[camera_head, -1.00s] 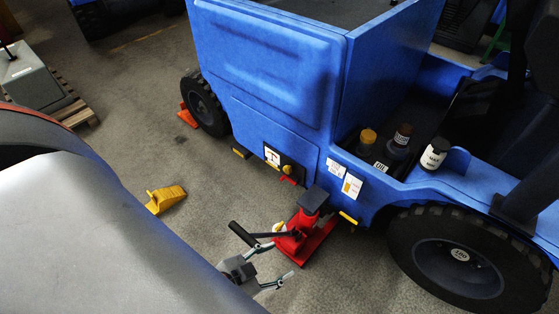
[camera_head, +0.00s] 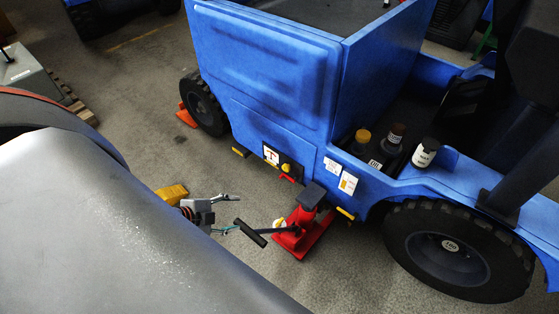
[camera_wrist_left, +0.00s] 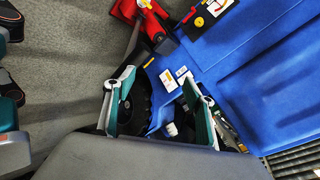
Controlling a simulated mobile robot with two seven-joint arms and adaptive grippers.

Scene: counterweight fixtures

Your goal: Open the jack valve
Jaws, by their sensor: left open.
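The red floor jack (camera_head: 300,236) stands on the floor at the blue vehicle's lower edge, its dark top pad near the body. Its lever with a black handle grip (camera_head: 250,233) sticks out to the left. A small pale part (camera_head: 279,224), possibly the valve knob, shows beside the jack body. My left gripper (camera_head: 228,212) is open and empty, just left of the black grip; contact cannot be told. In the left wrist view, the open fingers (camera_wrist_left: 160,78) have the vehicle's wheel behind them, and the red jack (camera_wrist_left: 155,32) is at the top. My right gripper is not in view.
The blue vehicle (camera_head: 262,62) fills the middle, with its large front wheel (camera_head: 450,250) right of the jack. A yellow chock (camera_head: 170,194) lies just behind my left gripper. An orange chock (camera_head: 186,117) sits at the far wheel. Open floor lies left of the vehicle.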

